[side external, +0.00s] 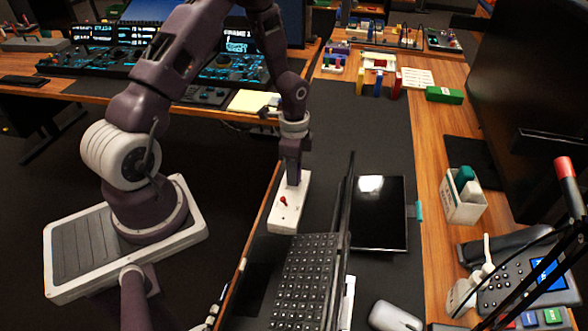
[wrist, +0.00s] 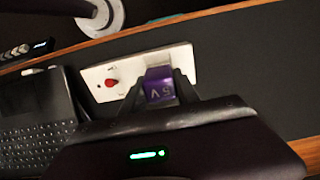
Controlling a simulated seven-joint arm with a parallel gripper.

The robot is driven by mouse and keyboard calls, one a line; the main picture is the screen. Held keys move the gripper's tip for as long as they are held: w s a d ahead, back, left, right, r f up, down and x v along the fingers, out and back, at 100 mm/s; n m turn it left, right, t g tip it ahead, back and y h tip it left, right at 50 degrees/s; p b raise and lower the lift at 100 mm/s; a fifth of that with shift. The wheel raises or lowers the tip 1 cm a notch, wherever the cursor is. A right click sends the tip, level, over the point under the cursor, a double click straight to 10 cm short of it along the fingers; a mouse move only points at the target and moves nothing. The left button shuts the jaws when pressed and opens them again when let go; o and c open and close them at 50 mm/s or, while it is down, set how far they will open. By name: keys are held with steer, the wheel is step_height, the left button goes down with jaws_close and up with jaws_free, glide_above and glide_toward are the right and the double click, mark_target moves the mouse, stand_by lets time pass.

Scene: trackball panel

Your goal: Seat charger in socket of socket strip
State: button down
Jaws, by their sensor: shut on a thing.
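The white socket strip (side external: 284,214) lies on the dark desk mat near the desk's front edge, left of the laptop. It also shows in the wrist view (wrist: 119,68), with a red part on its face. My gripper (side external: 292,171) is over the strip's far end, pointing down. In the wrist view my gripper (wrist: 160,88) is shut on a purple charger (wrist: 159,84) with pale lettering. The charger is in front of the strip's face there. Its underside is hidden, so I cannot tell whether it touches the strip or sits in a socket.
An open laptop (side external: 303,275) stands close to the strip's right, its screen raised. A black tablet (side external: 380,213) lies beyond it. A white mouse (side external: 394,317), a phone (side external: 520,275) and a white holder (side external: 461,205) are farther right. The mat behind the strip is clear.

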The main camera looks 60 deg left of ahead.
steer(key=shift+f, duration=1.2)
steer(key=c, duration=0.8)
jaws_free()
steer(key=shift+c, duration=0.2)
step_height(320, 180, up, 7)
